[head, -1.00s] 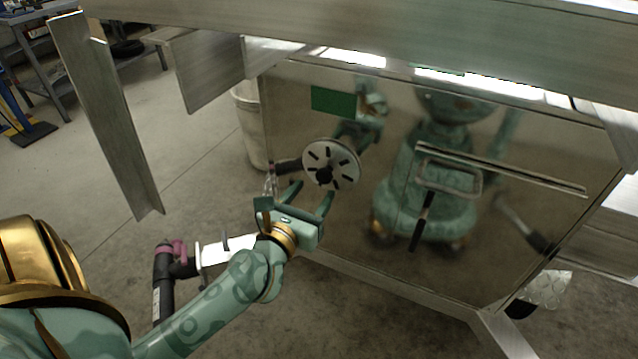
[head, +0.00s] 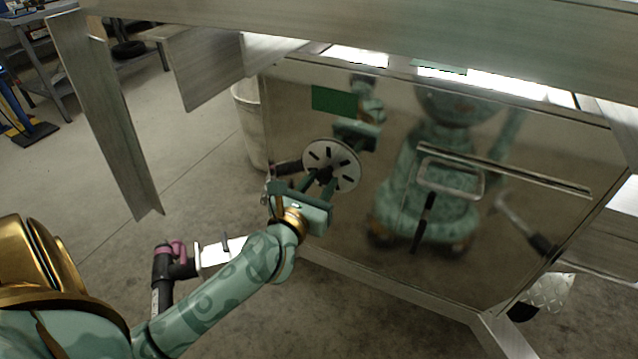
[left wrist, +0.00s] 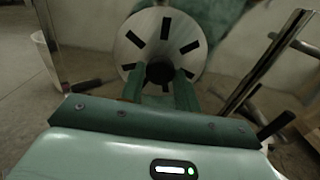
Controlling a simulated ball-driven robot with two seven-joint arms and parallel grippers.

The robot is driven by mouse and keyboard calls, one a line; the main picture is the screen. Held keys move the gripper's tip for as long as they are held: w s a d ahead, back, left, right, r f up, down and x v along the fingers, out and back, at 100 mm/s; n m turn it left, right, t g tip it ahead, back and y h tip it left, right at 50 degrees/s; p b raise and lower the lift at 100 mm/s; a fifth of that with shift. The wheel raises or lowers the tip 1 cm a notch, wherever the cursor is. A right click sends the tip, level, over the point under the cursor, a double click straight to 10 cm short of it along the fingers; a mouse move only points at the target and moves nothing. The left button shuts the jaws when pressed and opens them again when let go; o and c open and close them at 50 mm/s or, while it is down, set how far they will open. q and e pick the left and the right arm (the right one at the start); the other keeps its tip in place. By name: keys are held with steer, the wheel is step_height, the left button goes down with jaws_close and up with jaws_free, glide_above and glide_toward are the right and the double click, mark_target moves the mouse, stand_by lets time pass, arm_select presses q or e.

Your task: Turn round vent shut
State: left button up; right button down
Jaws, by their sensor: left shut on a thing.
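The round vent (head: 345,158) is a pale metal disc with dark slots and a dark centre knob (head: 325,175), set on the shiny metal panel. Its slots show dark. In the left wrist view the disc (left wrist: 133,48) faces me, and the dark knob (left wrist: 160,73) sits between my fingers. My left gripper (head: 318,182) is at the vent, with its fingers shut on the centre knob; it also shows in the left wrist view (left wrist: 160,84). The fingertips partly hide the knob. My right gripper is not seen directly.
The shiny panel (head: 285,110) mirrors my body. It carries a green label (head: 334,101) and a latch handle (head: 450,177). A metal beam (head: 350,28) crosses above, and an upright (head: 108,120) stands at left. A pale bin (head: 250,125) stands behind the panel's left edge.

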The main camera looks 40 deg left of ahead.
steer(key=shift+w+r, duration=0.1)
arm_select(q)
steer(key=shift+r+m+p, duration=0.2)
steer(key=shift+m+p, duration=0.4)
steer(key=shift+p, duration=0.05)
steer(key=shift+r+m+p, duration=0.1)
steer(key=shift+m+p, duration=0.6)
steer(key=m+p, duration=0.8)
steer(key=m, duration=0.1)
steer(key=shift+p, duration=0.4)
steer(key=shift+f+m+p, duration=0.25)
steer(key=shift+m+p, duration=0.35)
steer(key=shift+m, duration=0.3)
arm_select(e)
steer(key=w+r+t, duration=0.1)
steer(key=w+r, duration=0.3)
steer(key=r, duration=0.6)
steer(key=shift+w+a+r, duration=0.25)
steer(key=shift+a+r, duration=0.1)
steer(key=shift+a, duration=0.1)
arm_select(q)
steer(key=o, duration=1)
steer(key=shift+c, duration=0.2)
